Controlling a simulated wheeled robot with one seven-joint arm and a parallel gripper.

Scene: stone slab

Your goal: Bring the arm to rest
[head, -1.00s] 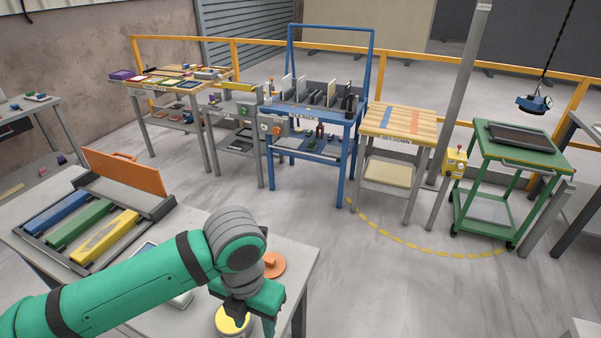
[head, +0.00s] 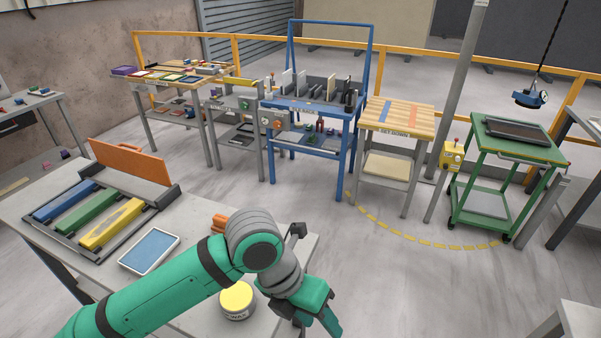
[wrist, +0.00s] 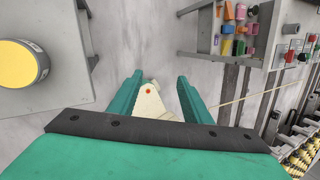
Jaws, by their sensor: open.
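My gripper (head: 318,322) is open and hangs past the right edge of the grey table (head: 180,285) in the head view, fingers pointing down. In the wrist view my gripper (wrist: 160,88) shows its two green fingers apart, with floor below them. A cream piece with a red dot (wrist: 150,100) shows between the fingers; I cannot tell what it is or how far below it lies. No held object shows. My green arm crosses the front of the table.
A yellow-topped tin (head: 237,297) stands close left of my gripper and also shows in the wrist view (wrist: 22,62). A blue-topped tray (head: 150,250), a rack of coloured bars (head: 90,215) and a partly hidden orange thing (head: 219,222) are on the table.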

